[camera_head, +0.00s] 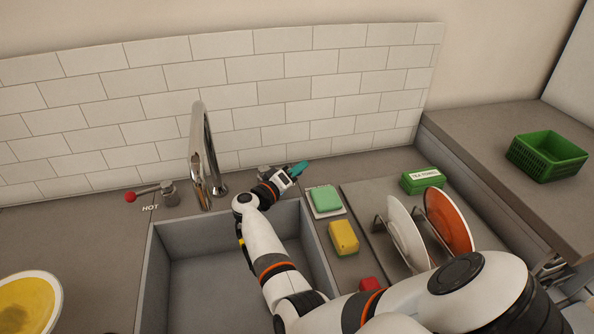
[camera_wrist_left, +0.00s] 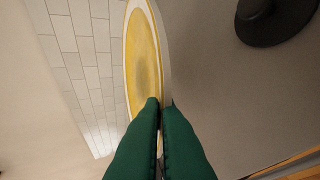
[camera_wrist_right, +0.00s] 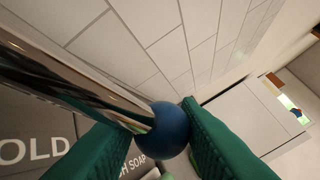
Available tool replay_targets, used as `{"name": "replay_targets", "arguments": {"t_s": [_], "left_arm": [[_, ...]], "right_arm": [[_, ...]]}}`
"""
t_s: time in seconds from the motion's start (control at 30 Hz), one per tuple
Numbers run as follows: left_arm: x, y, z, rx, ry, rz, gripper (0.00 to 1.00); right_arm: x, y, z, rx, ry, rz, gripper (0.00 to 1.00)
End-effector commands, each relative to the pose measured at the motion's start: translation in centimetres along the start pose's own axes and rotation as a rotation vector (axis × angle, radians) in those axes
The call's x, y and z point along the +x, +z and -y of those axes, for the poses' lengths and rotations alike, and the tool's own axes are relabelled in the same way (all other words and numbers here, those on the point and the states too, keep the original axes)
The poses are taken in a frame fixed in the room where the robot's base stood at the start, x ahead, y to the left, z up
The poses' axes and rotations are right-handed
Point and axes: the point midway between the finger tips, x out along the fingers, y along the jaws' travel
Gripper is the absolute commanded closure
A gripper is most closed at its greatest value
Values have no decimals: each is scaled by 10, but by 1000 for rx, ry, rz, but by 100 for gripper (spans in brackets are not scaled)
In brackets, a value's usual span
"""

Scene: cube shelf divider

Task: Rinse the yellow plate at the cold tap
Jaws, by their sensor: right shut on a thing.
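The yellow plate (camera_head: 27,303) with a white rim is at the lower left of the head view, left of the sink. In the left wrist view the plate (camera_wrist_left: 143,50) has a brownish smudge, and my left gripper (camera_wrist_left: 162,103) is shut on its rim. My right gripper (camera_head: 299,169) is behind the sink's right side, at the cold tap. In the right wrist view its green fingers close on the blue knob (camera_wrist_right: 169,128) of the cold tap's lever. The chrome spout (camera_head: 205,150) stands over the back of the sink (camera_head: 215,290). No water shows.
The hot tap with a red knob (camera_head: 130,197) is left of the spout. The sink looks empty.

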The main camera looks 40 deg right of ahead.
Motion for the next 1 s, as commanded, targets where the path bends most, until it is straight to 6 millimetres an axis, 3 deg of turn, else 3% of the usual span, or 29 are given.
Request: {"name": "replay_targets", "arguments": {"t_s": [0.43, 0.77, 0.8, 0.9, 1.0], "left_arm": [[1, 0, 1, 0, 3, 0, 100], [1, 0, 1, 0, 3, 0, 100], [1, 0, 1, 0, 3, 0, 100], [1, 0, 1, 0, 3, 0, 100], [1, 0, 1, 0, 3, 0, 100]], "right_arm": [[-18, -7, 4, 9, -116, -180, 100], [-20, -8, 6, 8, -129, -194, 100], [-20, -8, 6, 7, -129, -194, 67], [-20, -8, 6, 6, -129, -194, 51], [-20, -8, 6, 5, -129, -193, 51]]}}
